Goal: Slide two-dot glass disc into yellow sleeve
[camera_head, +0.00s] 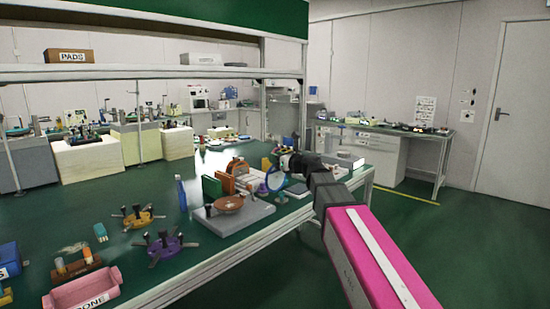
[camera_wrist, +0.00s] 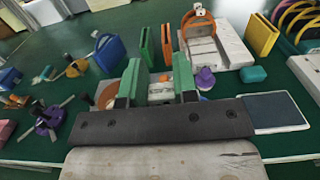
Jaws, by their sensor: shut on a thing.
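My gripper (camera_head: 284,166) reaches over the bench from the right. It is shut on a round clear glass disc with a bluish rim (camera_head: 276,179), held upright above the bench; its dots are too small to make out. In the wrist view the green fingers (camera_wrist: 158,84) have the disc between them, seen nearly edge-on and hard to tell from what lies behind. The yellow sleeve (camera_wrist: 263,35) stands upright on the bench, ahead and to the right of my gripper in the wrist view. It is apart from the disc. In the head view it is largely hidden.
Blue (camera_wrist: 106,54), green (camera_wrist: 147,46) and orange (camera_wrist: 166,40) sleeves stand left of the yellow one. A grey block with an orange arch (camera_wrist: 197,29) stands between orange and yellow. A purple knob (camera_wrist: 205,78) and a dark pad (camera_wrist: 273,110) lie to the right.

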